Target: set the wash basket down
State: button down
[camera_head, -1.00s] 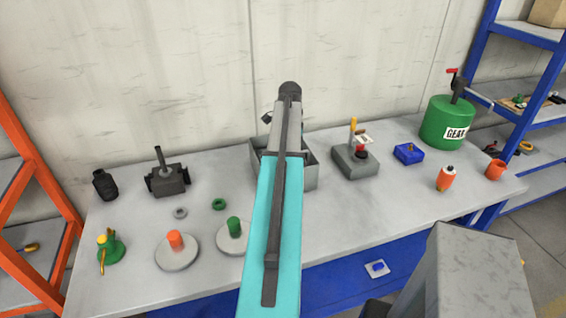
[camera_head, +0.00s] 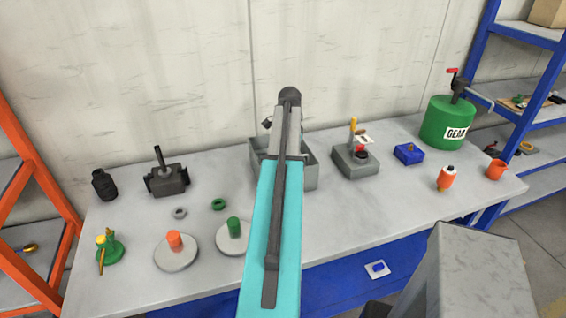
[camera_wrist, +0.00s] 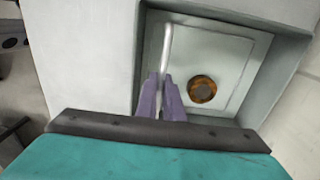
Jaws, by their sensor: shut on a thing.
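My gripper (camera_wrist: 162,98) shows in the wrist view with its purple fingers closed around a pale upright rod (camera_wrist: 166,50). The rod appears to be the handle of the wash basket (camera_wrist: 232,50), a light grey square piece inside a grey open box (camera_wrist: 292,80). A round brown part (camera_wrist: 201,89) lies in the basket, right of the fingers. I cannot tell whether the basket touches the box floor. In the head view the grey box (camera_head: 311,174) stands at the back of the bench, and my arm hides the gripper and basket.
The bench (camera_head: 340,225) has a grey base with a yellow-handled tool (camera_head: 352,158) and a small blue block (camera_head: 408,153) right of the box. Left stand a dark jack (camera_head: 167,178) and discs with an orange (camera_head: 174,240) and a green post (camera_head: 234,227). A green drum (camera_head: 447,122) is far right.

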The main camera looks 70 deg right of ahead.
jog(key=shift+s+a+f+b, duration=0.15)
jog(key=shift+f+b, duration=0.1)
jog(key=shift+f, duration=0.5)
jog(key=shift+a+f+b, duration=0.1)
jog(key=shift+f+b, duration=0.15)
jog(key=shift+f, duration=0.45)
jog(key=c, duration=1.7)
grip_release()
jog(key=shift+d, duration=0.2)
jog(key=shift+r, duration=0.1)
jog(key=shift+r+p, duration=3.15)
jog(key=shift+r, duration=1.9)
jog(key=shift+w, duration=0.2)
